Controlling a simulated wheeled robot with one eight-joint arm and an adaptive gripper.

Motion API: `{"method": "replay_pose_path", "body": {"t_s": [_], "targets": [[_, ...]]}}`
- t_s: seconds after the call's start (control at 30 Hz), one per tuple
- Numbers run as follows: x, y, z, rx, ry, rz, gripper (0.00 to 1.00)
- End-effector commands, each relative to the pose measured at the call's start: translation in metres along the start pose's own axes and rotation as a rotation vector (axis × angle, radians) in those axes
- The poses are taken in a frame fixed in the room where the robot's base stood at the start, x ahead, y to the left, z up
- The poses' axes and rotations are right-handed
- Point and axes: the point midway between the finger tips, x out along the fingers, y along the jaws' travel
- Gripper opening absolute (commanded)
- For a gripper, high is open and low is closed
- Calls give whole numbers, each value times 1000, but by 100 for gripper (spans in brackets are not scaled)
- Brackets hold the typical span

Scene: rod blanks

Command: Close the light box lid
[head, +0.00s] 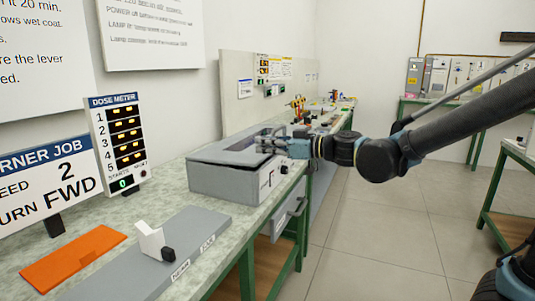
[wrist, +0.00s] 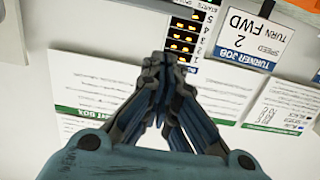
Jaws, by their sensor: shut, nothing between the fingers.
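The light box (head: 222,184) is a grey case on the bench along the left wall in the head view. Its grey lid (head: 215,154) lies low over the case, with a thin dark line under its near edge. I cannot tell whether it is fully down. My gripper (head: 264,142) is at the right part of the lid in the head view and hides some of it. I cannot tell whether it touches the lid. In the wrist view my gripper (wrist: 165,65) has its fingertips together with nothing between them. The light box does not show in the wrist view.
The bench (head: 185,170) also holds a dose meter (head: 118,145), an orange mat (head: 74,258) and a grey plate (head: 150,265) with a white lever block (head: 150,238). A turner job sign (head: 45,190) stands at left. The floor (head: 400,230) to the right is clear.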

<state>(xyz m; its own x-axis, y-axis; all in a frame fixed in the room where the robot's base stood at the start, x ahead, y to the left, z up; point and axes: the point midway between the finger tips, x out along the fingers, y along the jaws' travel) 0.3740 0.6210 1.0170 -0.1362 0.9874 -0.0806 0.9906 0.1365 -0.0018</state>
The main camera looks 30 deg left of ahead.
Motion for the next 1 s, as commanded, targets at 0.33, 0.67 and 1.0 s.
{"method": "replay_pose_path", "body": {"t_s": [0.33, 0.67, 1.0], "targets": [[-36, 3, 26, 0, 0, 6, 0], [-72, 3, 56, 1, 0, 6, 0], [-60, 16, 49, -10, -65, -22, 0]]}}
